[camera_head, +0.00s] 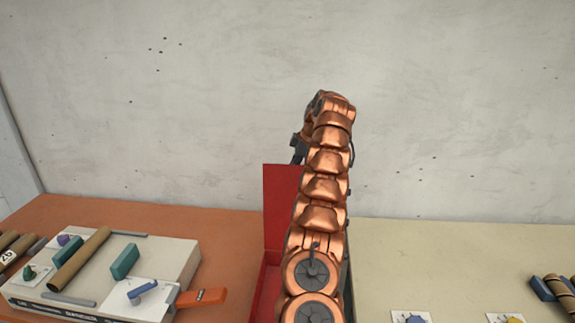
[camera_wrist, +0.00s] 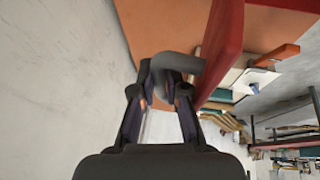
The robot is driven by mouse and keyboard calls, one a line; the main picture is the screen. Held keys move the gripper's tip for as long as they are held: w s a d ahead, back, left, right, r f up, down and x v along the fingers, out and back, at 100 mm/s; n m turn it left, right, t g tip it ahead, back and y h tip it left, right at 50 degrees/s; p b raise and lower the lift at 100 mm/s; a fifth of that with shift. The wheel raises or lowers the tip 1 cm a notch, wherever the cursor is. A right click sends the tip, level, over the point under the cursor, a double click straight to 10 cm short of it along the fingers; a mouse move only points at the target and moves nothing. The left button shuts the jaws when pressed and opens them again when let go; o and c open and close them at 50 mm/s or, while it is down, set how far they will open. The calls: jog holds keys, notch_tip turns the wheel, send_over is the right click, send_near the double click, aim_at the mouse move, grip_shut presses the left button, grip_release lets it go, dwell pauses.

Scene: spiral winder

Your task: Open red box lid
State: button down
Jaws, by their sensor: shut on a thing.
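The red box (camera_head: 264,297) sits on the table, mostly hidden behind my copper arm. Its red lid (camera_head: 282,208) stands roughly upright at the back of the box, and the left part of the box's inside shows. In the wrist view the lid (camera_wrist: 222,45) is seen edge-on, with a grey handle (camera_wrist: 178,64) on its side. My gripper (camera_wrist: 164,88) is shut on this handle, its dark fingers on both sides of it. In the head view my gripper is mostly hidden behind the top of the arm, near the lid's upper edge.
A pale board (camera_head: 180,260) with a brown tube (camera_head: 80,260), teal blocks and an orange-handled tool (camera_head: 201,297) lies left of the box. Small parts (camera_head: 415,318) lie at the front right. The right tabletop (camera_head: 450,260) is mostly clear. A concrete wall (camera_head: 440,100) stands close behind.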

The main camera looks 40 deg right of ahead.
jog(key=shift+w, duration=0.25)
jog(key=c, duration=1.2)
grip_release()
jog(key=shift+s+r, duration=0.1)
jog(key=shift+r, duration=0.05)
jog(key=shift+s+d+r, duration=0.2)
jog(key=shift+s+r, duration=0.05)
jog(key=shift+r, duration=0.15)
jog(key=shift+v, duration=0.8)
jog(key=shift+a+r, duration=0.1)
jog(key=shift+s, duration=0.15)
